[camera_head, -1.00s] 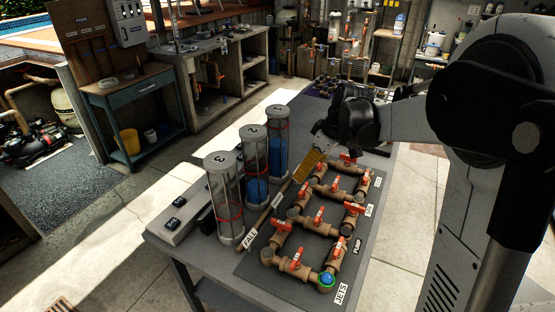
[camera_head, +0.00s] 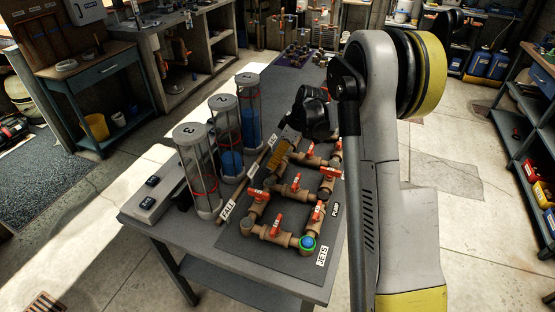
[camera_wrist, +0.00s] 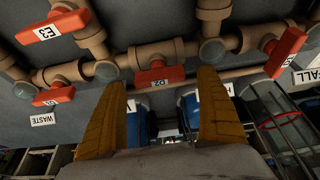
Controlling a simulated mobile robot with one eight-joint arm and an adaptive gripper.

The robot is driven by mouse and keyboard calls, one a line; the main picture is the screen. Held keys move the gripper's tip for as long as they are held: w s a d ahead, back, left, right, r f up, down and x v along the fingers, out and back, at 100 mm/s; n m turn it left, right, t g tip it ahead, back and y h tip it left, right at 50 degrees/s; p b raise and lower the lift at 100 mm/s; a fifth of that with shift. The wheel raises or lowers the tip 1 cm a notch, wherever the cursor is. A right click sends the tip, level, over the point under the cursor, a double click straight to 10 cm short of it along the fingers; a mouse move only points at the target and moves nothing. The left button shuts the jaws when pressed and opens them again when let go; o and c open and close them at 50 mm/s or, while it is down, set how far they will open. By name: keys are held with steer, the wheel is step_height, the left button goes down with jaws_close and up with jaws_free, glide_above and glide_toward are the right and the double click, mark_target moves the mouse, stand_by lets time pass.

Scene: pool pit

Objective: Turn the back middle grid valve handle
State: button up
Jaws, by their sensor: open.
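The pipe grid (camera_head: 268,232) with red valve handles lies on the dark mat on the table. My gripper (camera_head: 280,150) points down over the grid's far left part in the head view and hides the pipes and any handle behind it. In the wrist view my gripper (camera_wrist: 161,78) is open, with its two yellow fingers apart. A red handle marked D2 (camera_wrist: 158,76) shows between the fingertips, on a brown pipe tee. I cannot tell whether the fingers touch it. A red E3 handle (camera_wrist: 52,27) is at upper left, and another red handle (camera_wrist: 53,95) is below it.
Three clear cylinders, the nearest (camera_head: 198,180) marked 3, stand close left of the grid. The FALL label (camera_head: 228,210) lies by the grid's left side. A grey switch box (camera_head: 155,192) sits at the table's left.

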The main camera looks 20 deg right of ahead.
steer(key=shift+w+a+f, duration=0.1)
steer(key=shift+f, duration=0.3)
steer(key=c, duration=1.2)
